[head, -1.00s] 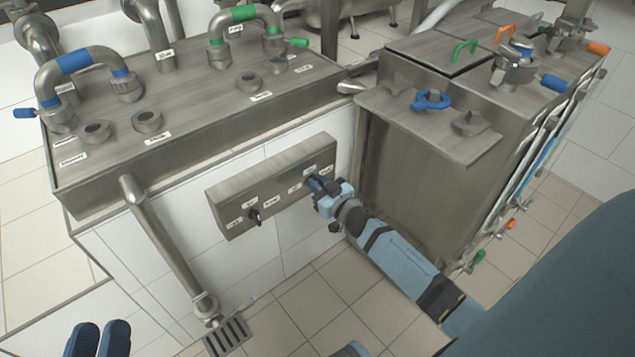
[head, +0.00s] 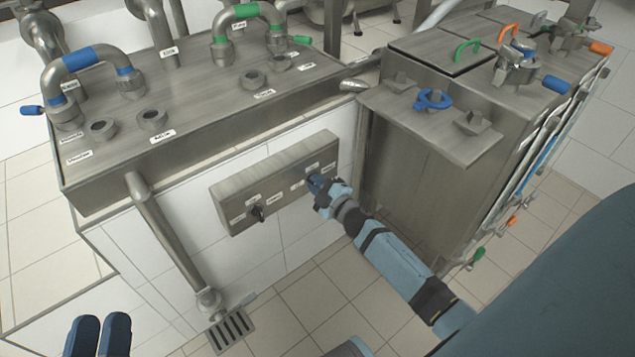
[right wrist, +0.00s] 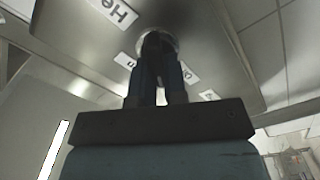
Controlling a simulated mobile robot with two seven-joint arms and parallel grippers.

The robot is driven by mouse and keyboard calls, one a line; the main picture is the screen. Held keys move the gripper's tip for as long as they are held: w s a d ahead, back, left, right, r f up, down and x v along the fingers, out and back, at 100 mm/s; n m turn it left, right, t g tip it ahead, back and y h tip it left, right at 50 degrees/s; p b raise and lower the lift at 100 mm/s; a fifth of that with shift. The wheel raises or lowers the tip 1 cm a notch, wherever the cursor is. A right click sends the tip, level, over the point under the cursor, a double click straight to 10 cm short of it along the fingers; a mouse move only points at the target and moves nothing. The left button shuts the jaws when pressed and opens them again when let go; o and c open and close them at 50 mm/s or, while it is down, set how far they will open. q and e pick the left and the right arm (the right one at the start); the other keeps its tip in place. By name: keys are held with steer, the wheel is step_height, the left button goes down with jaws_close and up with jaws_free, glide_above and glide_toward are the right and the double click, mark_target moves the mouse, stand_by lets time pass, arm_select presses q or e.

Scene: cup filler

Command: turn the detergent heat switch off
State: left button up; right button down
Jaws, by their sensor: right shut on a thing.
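A grey metal switch box (head: 233,198) is fixed to the white tiled wall below the steel counter. A black knob (head: 258,213) with small labels around it sits on its left half. My right gripper (head: 316,184) is at the box's right half, shut on a second switch. In the right wrist view the fingers (right wrist: 158,72) close around this dark switch knob (right wrist: 155,42) on its round base. Labels (right wrist: 115,12) surround it, one beginning "He". The fingers cover most of the switch, so its exact angle is hard to tell. My left gripper (head: 97,338) shows only partly at the bottom left, away from the box.
A slanted steel pipe (head: 170,245) runs down to a floor drain (head: 231,328) left of the box. A steel cabinet (head: 420,165) with a protruding top stands close to the right of my right gripper. Tiled floor lies open in front.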

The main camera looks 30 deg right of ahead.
arm_select(q)
steer(key=shift+f+b, duration=0.55)
steer(key=shift+f, duration=0.15)
arm_select(e)
steer(key=shift+a+f+n, duration=0.1)
steer(key=shift+f+n, duration=0.05)
steer(key=shift+n, duration=1.35)
steer(key=shift+f+n, duration=0.15)
steer(key=shift+n, duration=1.35)
arm_select(q)
steer(key=shift+w+f+g, duration=0.1)
steer(key=shift+g, duration=0.2)
arm_select(e)
steer(key=shift+n, duration=0.3)
steer(key=c, duration=1.2)
jaws_free()
steer(key=shift+o, duration=0.2)
